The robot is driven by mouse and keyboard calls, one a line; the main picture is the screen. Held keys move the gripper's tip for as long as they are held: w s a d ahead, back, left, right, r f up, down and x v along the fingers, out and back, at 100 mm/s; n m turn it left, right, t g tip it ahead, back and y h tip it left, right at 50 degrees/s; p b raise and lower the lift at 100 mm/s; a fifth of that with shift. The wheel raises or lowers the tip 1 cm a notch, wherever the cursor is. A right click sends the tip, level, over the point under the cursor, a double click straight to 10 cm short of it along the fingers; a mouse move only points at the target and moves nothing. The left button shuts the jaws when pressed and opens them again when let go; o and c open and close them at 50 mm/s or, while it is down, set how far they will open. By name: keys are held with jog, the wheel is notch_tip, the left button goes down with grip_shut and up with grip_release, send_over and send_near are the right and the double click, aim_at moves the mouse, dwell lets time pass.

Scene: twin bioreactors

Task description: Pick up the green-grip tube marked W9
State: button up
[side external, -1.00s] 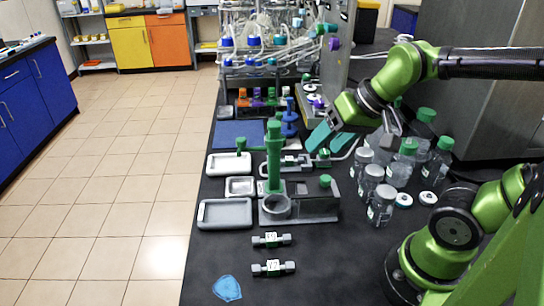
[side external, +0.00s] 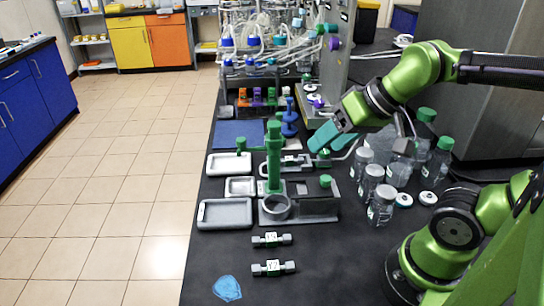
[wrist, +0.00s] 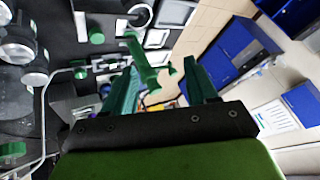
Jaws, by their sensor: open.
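Each has a pale label too small to read, so I cannot tell which is W9. My gripper (side external: 328,142) is open and empty, with teal fingers, above the bench behind and right of both tubes, well apart from them. In the wrist view its fingers (wrist: 160,88) are spread wide with nothing held. I cannot make out the two front tubes there.
A tall green post stand (side external: 273,160) rises left of my gripper. Grey trays (side external: 226,226) lie left of it, and clear bottles (side external: 381,205) stand to the right. A blue patch (side external: 227,288) lies at the front. The bench around the two tubes is mostly clear.

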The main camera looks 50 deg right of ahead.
jog(key=w+d+r+n+g+h, duration=0.1)
jog(key=w+d+n, duration=0.15)
jog(key=w, duration=0.25)
jog(key=w+d+r+n+g, duration=0.1)
jog(key=w+d+n+g, duration=0.1)
jog(key=w+n, duration=0.15)
jog(key=n+g, duration=0.4)
jog(key=n, duration=0.3)
send_over(289, 158)
notch_tip(289, 158, down, 9)
jog(key=shift+h, duration=0.4)
notch_tip(289, 158, down, 10)
jog(key=shift+s+f, duration=0.1)
jog(key=shift+s, duration=0.05)
jog(key=shift+f, duration=3.05)
grip_shut()
